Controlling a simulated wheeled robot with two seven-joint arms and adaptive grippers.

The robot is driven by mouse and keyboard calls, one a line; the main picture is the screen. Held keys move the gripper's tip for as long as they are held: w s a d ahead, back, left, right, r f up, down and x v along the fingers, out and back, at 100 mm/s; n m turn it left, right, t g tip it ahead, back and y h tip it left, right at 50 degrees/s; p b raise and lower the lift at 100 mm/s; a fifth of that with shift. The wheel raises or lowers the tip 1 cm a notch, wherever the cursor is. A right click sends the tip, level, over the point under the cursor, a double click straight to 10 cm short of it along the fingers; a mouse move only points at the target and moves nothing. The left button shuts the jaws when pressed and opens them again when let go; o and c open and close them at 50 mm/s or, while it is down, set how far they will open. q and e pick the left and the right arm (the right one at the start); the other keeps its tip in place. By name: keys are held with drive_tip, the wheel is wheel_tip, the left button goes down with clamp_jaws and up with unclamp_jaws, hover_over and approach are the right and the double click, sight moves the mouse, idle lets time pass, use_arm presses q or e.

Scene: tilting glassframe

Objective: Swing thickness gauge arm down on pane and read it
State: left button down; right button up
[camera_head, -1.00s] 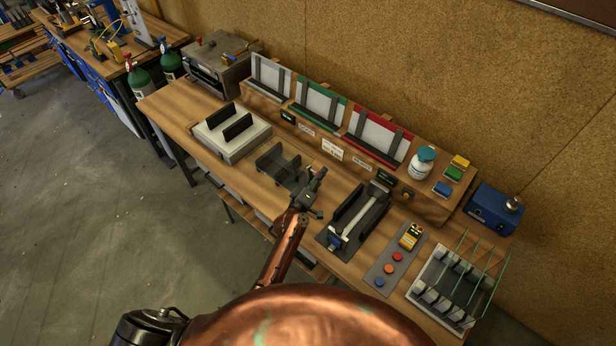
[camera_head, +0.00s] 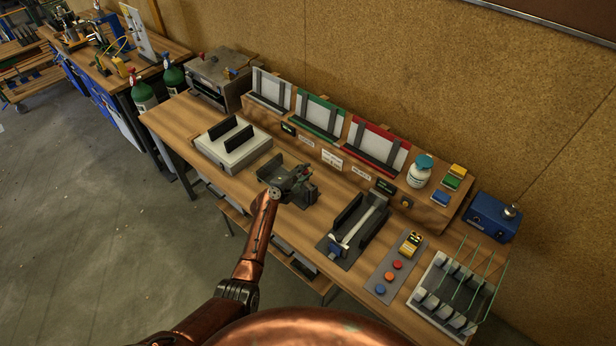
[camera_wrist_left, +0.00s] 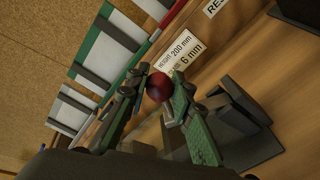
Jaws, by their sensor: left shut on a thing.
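My left gripper (camera_head: 303,176) is over a small dark fixture (camera_head: 268,170) in the middle of the bench and partly hides it. In the left wrist view the fingers (camera_wrist_left: 157,98) are shut on a dark red ball knob (camera_wrist_left: 159,87). What the knob is fixed to is hidden behind the fingers, so I cannot tell how the gauge arm stands. The dark fixture also shows in the left wrist view (camera_wrist_left: 240,122). I cannot make out a pane in it or a gauge reading. My right gripper is out of view.
A black channel fixture (camera_head: 332,246) with a pale bar lies to the right, then a button panel (camera_head: 378,290) and a rack of upright glass panes (camera_head: 437,303). A white block with black rails (camera_head: 222,157) is to the left. Framed slots (camera_head: 318,116) and a label (camera_head: 332,159) line the back.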

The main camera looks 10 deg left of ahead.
use_arm(q)
drive_tip(key=shift+w+a+f, duration=0.15)
drive_tip(key=shift+w+a, duration=0.15)
drive_tip(key=shift+a, duration=0.25)
drive_tip(key=c, duration=1.7)
unclamp_jaws()
drive_tip(key=shift+o, duration=0.2)
drive_tip(key=shift+d, duration=0.1)
drive_tip(key=shift+s, duration=0.3)
drive_tip(key=v, duration=1.1)
drive_tip(key=shift+s, duration=0.15)
